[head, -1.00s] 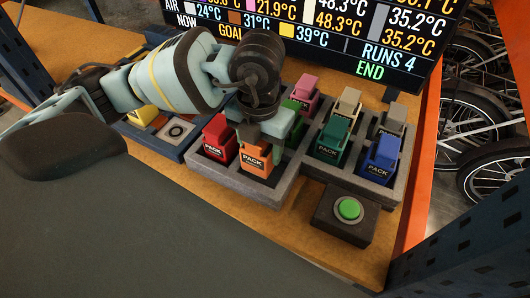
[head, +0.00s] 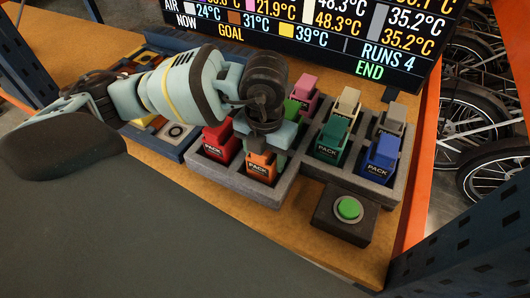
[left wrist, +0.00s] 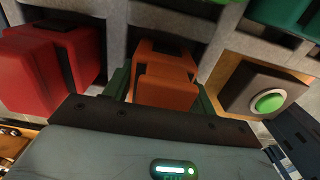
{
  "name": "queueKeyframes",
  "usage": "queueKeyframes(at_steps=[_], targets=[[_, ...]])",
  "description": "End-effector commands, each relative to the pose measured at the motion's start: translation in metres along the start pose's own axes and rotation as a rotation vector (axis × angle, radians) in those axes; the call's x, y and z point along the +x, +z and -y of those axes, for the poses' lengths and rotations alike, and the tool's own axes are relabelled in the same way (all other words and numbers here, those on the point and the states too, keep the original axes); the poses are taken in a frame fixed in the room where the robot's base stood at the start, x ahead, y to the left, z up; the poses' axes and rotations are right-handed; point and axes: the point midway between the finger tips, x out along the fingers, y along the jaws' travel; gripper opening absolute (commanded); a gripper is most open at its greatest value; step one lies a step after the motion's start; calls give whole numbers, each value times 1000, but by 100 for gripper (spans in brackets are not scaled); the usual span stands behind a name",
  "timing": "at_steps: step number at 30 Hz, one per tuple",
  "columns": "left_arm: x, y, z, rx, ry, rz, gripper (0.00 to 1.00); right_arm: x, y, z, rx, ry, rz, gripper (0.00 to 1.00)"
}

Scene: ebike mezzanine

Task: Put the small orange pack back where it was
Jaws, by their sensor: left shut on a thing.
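The small orange pack (head: 261,166) is in the front compartment of the grey divided tray (head: 283,190), to the right of the red pack (head: 219,143). My left gripper (head: 261,148) reaches down from above and is shut on the orange pack's upper part. In the left wrist view the orange pack (left wrist: 165,80) sits between the fingers (left wrist: 162,92), among grey tray walls. The gripper hides part of the pack's top, and the pack's underside is hidden in the tray. My right gripper is not in view.
Green (head: 332,138), blue (head: 381,158), pink (head: 304,97), cream (head: 347,101) and grey (head: 391,120) packs stand in the grey holders. A green button on a dark box (head: 343,226) is at the front right. A screen (head: 330,30) stands behind. Bare bench lies in front of the tray.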

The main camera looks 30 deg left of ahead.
Motion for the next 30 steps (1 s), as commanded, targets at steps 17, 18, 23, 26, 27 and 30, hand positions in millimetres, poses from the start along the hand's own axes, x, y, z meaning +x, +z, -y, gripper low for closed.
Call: queueKeyframes(at_steps=[17,18,23,26,27,30], targets=[[-22,1,0,0,-2,6,78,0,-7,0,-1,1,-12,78],[-29,1,1,1,-3,6,78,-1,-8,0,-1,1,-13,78],[-62,1,1,1,-2,7,78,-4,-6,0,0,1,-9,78],[-81,1,1,0,-2,5,78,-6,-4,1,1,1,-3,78],[-88,1,0,0,-2,6,78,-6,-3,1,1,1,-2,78],[-103,1,1,1,-2,4,78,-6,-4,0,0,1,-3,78]])
